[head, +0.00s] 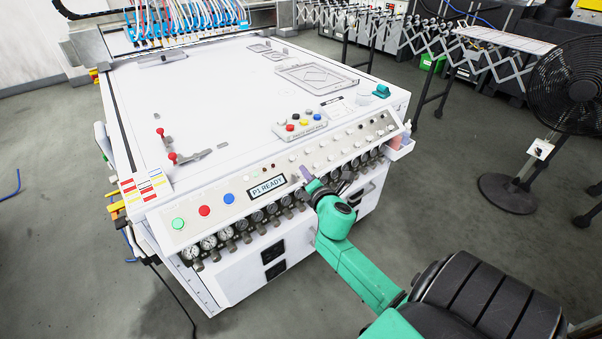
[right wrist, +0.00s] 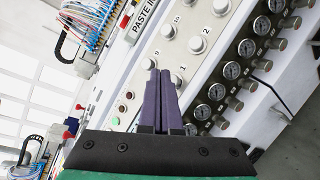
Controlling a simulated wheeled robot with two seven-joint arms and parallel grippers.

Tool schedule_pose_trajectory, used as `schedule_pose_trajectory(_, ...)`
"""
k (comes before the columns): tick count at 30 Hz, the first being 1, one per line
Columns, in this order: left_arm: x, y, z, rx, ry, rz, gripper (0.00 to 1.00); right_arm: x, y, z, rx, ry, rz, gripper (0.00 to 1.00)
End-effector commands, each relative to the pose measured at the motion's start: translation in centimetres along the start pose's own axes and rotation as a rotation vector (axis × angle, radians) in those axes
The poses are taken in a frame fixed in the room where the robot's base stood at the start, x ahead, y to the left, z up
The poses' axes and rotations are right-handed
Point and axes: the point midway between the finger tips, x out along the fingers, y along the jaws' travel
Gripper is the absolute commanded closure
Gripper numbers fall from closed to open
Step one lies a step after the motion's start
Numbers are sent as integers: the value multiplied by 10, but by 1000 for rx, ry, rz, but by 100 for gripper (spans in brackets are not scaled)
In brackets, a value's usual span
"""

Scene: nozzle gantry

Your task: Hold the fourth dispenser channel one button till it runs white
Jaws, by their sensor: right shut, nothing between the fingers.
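The white machine's sloping front panel (head: 222,201) carries two rows of white round buttons, which also show in the right wrist view (right wrist: 195,45). Numbers such as 9, 10 and 1 are printed by them there. My right gripper (head: 306,173) is over the panel just right of the display (head: 267,187), which appears to read "P1 READY". Its purple fingers (right wrist: 159,76) are shut together and empty, tips close to the buttons marked 9 and 1. I cannot tell whether they touch a button. No white flow is visible. My left gripper is out of view.
A row of gauges (head: 208,243) runs below the panel. A small pad with coloured buttons (head: 300,124) sits on the machine top. Green, red and blue buttons (head: 204,211) are at the panel's left. A black fan (head: 570,90) stands at the right.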

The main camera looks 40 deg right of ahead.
Motion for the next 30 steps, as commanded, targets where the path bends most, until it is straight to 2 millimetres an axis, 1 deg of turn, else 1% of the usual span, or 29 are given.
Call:
schedule_pose_trajectory(23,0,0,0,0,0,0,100,0,0,0,0,0,0,100)
schedule_pose_trajectory(30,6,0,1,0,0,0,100,6,-4,-4,0,0,1,100)
